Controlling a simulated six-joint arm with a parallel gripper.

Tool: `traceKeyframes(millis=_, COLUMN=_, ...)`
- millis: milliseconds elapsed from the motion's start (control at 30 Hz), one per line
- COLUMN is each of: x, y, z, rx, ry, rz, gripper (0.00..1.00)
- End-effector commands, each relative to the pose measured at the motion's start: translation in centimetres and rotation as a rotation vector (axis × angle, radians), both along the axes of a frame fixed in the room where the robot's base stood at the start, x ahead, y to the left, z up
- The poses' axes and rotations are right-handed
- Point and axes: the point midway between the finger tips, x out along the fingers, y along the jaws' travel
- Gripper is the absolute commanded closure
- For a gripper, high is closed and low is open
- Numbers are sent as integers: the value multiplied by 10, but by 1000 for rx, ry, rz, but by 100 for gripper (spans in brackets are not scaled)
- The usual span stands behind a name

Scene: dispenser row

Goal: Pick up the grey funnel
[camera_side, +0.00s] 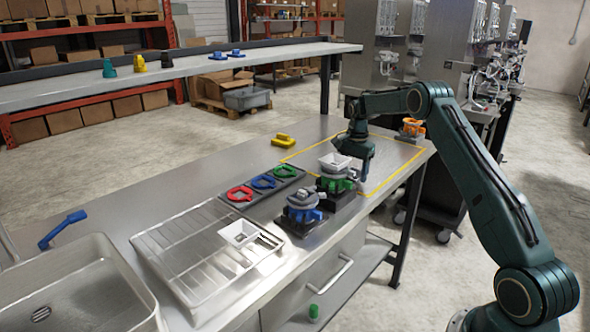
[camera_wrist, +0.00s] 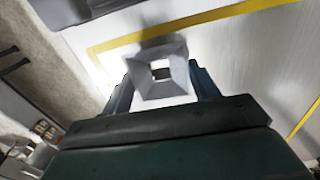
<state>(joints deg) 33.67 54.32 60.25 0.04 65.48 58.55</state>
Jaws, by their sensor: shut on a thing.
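The grey funnel (camera_wrist: 145,87) has a square mouth and a small square opening in its middle. In the wrist view it sits between the two fingers of my gripper (camera_wrist: 160,92), which is shut on it. Bright metal table and yellow tape show beyond it. In the side view my gripper (camera_side: 361,176) points down at the near-left part of the taped area, just behind the green dispenser. A small pale part of the funnel (camera_side: 362,185) seems to show at the fingertips; the rest is hidden. I cannot tell whether it touches the table.
A pale square funnel (camera_side: 335,161) tops the green dispenser (camera_side: 334,184), close beside my gripper. A blue dispenser (camera_side: 303,213) stands nearer. Another white funnel (camera_side: 239,232) lies on the drainboard (camera_side: 190,255). An orange dispenser (camera_side: 411,127) stands at the far right. The taped area (camera_side: 395,160) is mostly clear.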

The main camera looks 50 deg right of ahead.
Motion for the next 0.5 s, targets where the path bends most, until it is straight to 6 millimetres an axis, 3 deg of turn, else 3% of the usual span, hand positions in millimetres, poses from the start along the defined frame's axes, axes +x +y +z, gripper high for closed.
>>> traceKeyframes(millis=500, x=1, y=0, z=12, rx=-2, ry=-3, rz=0, gripper=64)
